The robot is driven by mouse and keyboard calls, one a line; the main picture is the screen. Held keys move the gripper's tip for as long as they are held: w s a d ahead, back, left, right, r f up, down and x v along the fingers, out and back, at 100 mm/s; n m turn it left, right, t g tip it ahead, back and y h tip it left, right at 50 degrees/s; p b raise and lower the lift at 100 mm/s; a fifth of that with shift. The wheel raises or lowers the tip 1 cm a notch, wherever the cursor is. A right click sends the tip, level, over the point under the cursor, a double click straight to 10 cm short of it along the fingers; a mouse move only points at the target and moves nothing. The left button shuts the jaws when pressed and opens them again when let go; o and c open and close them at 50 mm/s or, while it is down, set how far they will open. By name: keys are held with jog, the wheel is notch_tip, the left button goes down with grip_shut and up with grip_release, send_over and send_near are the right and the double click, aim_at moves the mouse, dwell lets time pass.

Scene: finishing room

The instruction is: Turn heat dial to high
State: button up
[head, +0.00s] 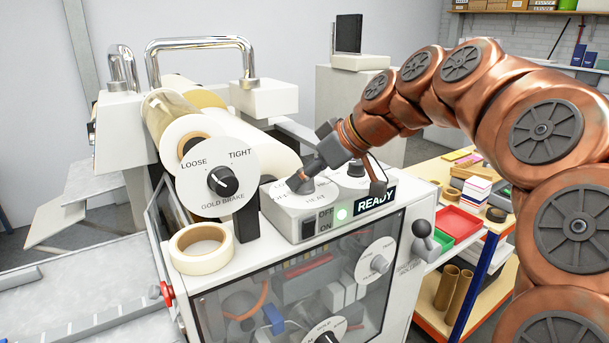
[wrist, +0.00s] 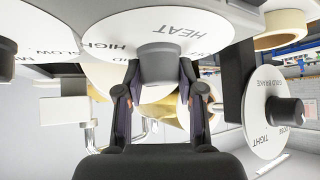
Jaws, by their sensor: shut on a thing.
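The heat dial is a white disc with a dark knob on the sloped top of the laminating machine's control box. In the wrist view the disc (wrist: 165,28), lettered HEAT and HIGH, appears upside down, with the knob (wrist: 158,65) between my fingers. My gripper (wrist: 158,95) is shut on the knob, one finger at each side. In the head view my gripper (head: 298,181) comes down onto the heat dial (head: 318,193) and covers its knob. The knob's pointer is hidden, so its setting cannot be told.
The gold brake dial (head: 217,158) stands close to the left. Another knob (head: 356,168) is just right of my gripper. A green light and a READY sign (head: 375,200) sit in front, beside an OFF/ON switch (head: 309,228). A tape roll (head: 201,248) lies at the front left.

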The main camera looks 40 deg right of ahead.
jog(key=shift+f+m+h+b, duration=0.15)
jog(key=shift+m+h+b, duration=0.15)
jog(key=shift+b, duration=0.3)
jog(key=shift+f+m+h+b, duration=0.15)
jog(key=shift+m+h+b, duration=0.15)
jog(key=shift+m+b, duration=0.45)
jog(key=m+h+b, duration=0.2)
jog(key=b, duration=0.1)
jog(key=shift+t, duration=0.4)
jog(key=m+h+b, duration=0.2)
jog(key=m, duration=0.1)
jog(key=shift+m+h+b, duration=0.35)
jog(key=shift+h+b, duration=0.05)
jog(key=shift+r+m+g+h+b, duration=0.2)
jog(key=shift+m+g+h+b, duration=0.55)
jog(key=shift+m+h, duration=0.95)
jog(key=shift+m+g, duration=0.25)
jog(key=shift+m, duration=0.25)
jog(key=o, duration=1.1)
jog(key=shift+o, duration=0.2)
jog(key=shift+r, duration=0.1)
